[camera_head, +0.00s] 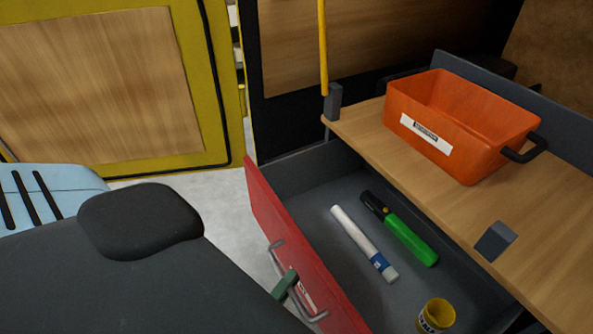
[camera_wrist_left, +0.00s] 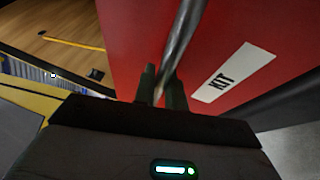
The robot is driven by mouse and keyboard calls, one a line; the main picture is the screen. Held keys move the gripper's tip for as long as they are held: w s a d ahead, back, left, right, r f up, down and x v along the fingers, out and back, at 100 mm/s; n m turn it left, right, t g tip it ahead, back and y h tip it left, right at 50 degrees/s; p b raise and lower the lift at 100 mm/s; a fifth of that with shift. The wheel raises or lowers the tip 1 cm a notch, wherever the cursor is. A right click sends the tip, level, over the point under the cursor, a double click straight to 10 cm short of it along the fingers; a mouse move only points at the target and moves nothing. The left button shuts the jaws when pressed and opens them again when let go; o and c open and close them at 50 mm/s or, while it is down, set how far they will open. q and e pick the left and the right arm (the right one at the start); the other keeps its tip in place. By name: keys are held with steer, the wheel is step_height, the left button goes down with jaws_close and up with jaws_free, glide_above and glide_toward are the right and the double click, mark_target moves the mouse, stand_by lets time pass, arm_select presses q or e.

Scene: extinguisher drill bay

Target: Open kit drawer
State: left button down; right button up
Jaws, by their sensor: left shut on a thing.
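The kit drawer has a red front (camera_head: 290,240) and a dark grey inside, and it stands open below a wooden top. Its metal bar handle (camera_head: 275,258) runs along the red front. My left gripper (camera_head: 286,283) is shut on the handle, with greenish fingertips around the bar. In the left wrist view the fingers (camera_wrist_left: 162,88) close around the metal handle (camera_wrist_left: 180,45), beside a white label (camera_wrist_left: 233,72) reading KIT. Inside the drawer lie a white tube (camera_head: 362,242) with a blue band, a green and black flashlight (camera_head: 405,232) and a yellow roll or cup (camera_head: 436,316). My right gripper is not in view.
An orange bin (camera_head: 455,125) with a white label and dark handle sits on the wooden top (camera_head: 400,165). A small grey block (camera_head: 495,241) is at the top's front edge. A yellow-framed wooden panel (camera_head: 100,90) stands behind at left. Pale floor (camera_head: 190,205) is clear left of the drawer.

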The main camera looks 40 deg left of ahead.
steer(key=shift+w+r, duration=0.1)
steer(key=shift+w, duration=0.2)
arm_select(q)
steer(key=c, duration=1.5)
jaws_free()
steer(key=shift+o, duration=0.2)
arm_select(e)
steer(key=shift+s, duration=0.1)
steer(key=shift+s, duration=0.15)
arm_select(q)
steer(key=shift+s, duration=0.2)
steer(key=s+f+b, duration=0.1)
steer(key=s+b, duration=0.1)
steer(key=s, duration=0.5)
steer(key=shift+s+d+f, duration=0.15)
steer(key=shift+d, duration=0.05)
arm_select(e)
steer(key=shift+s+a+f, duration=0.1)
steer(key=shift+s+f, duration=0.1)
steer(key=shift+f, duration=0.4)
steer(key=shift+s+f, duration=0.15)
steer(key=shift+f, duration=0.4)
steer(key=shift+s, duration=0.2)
